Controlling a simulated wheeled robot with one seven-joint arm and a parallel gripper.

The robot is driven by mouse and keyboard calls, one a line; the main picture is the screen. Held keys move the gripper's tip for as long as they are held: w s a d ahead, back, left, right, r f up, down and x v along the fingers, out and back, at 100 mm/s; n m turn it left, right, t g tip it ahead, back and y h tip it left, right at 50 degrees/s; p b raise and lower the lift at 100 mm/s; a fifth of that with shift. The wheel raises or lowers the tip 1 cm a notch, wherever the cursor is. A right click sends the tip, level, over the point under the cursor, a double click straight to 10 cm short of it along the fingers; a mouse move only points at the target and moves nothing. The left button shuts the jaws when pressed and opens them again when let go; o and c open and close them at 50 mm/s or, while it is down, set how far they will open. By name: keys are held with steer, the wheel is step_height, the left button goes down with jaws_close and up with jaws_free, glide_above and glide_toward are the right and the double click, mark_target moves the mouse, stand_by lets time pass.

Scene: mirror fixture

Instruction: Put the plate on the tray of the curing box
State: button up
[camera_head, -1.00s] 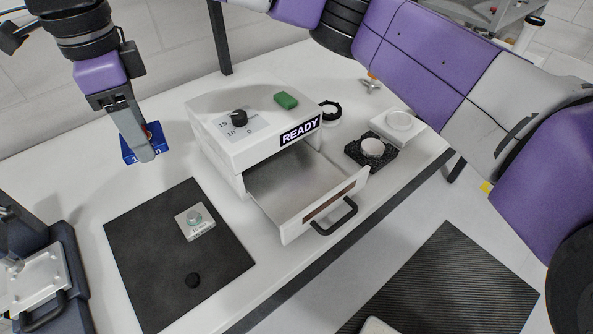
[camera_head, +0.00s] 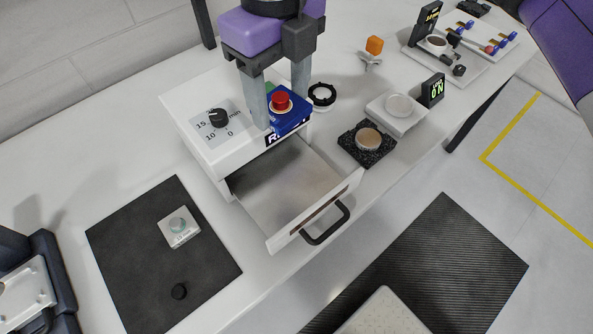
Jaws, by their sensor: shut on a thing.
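My gripper (camera_head: 280,95) points down and is shut on a blue plate (camera_head: 291,121) with a red round part (camera_head: 281,101) on it. The plate shows in front of the front right of the curing box (camera_head: 195,88) and covers most of its READY sign; its height above the box is hard to tell. The tray (camera_head: 290,190) of the box is pulled out like a drawer, with a black handle (camera_head: 327,224) on its front. The visible tray floor is empty; its back part is hidden under the box.
Right of the box stand a black ring (camera_head: 322,94), a dark block (camera_head: 352,151) with a round disc and a white scale-like device (camera_head: 391,118).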

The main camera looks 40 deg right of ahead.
mark_target(286, 182)
steer(key=shift+m, duration=0.6)
steer(key=shift+f, duration=0.4)
step_height(286, 182, down, 19)
steer(key=shift+r+p, duration=0.2)
steer(key=shift+p, duration=0.9)
steer(key=shift+f, duration=0.3)
steer(key=shift+f+b, duration=0.2)
steer(key=shift+b, duration=0.1)
steer(key=o, duration=1.5)
steer(key=shift+r, duration=0.1)
steer(key=shift+o, duration=0.2)
steer(key=shift+r, duration=0.1)
step_height(286, 182, up, 12)
steer(key=b, duration=0.1)
steer(key=shift+a, duration=0.1)
